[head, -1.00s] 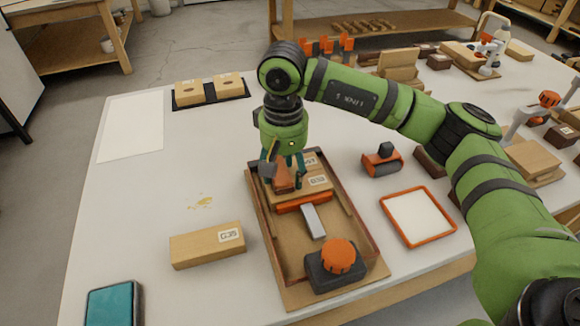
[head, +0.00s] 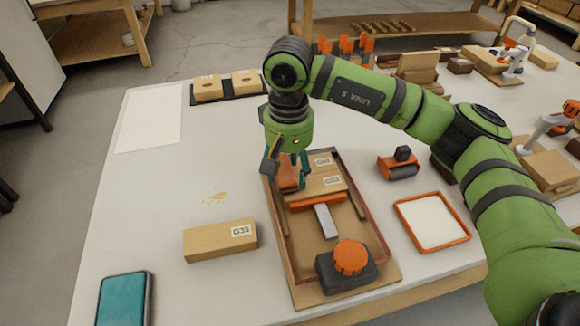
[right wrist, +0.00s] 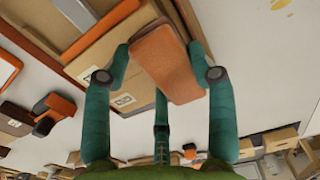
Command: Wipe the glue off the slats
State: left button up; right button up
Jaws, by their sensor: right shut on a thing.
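Two wooden slats lie side by side in the wooden frame jig: a far slat (head: 324,166) and a near slat (head: 328,185), each with a white label. My right gripper (head: 287,174) is shut on a brown-orange wiping pad (right wrist: 172,68) and holds it over the left end of the slats. Whether the pad touches them I cannot tell. The pad and fingers hide the slats' left ends; no glue shows on the visible parts. My left gripper is not in view.
The jig (head: 288,262) carries an orange-knobbed clamp (head: 349,259). A yellow smear (head: 215,197) marks the table. An orange-rimmed tray (head: 433,220) and an orange-black tool (head: 398,165) stand right; a teal box (head: 123,298) is front left. The back-left table has free room.

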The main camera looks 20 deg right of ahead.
jog(key=shift+r+p, duration=1.2)
jog(key=shift+r, duration=1.35)
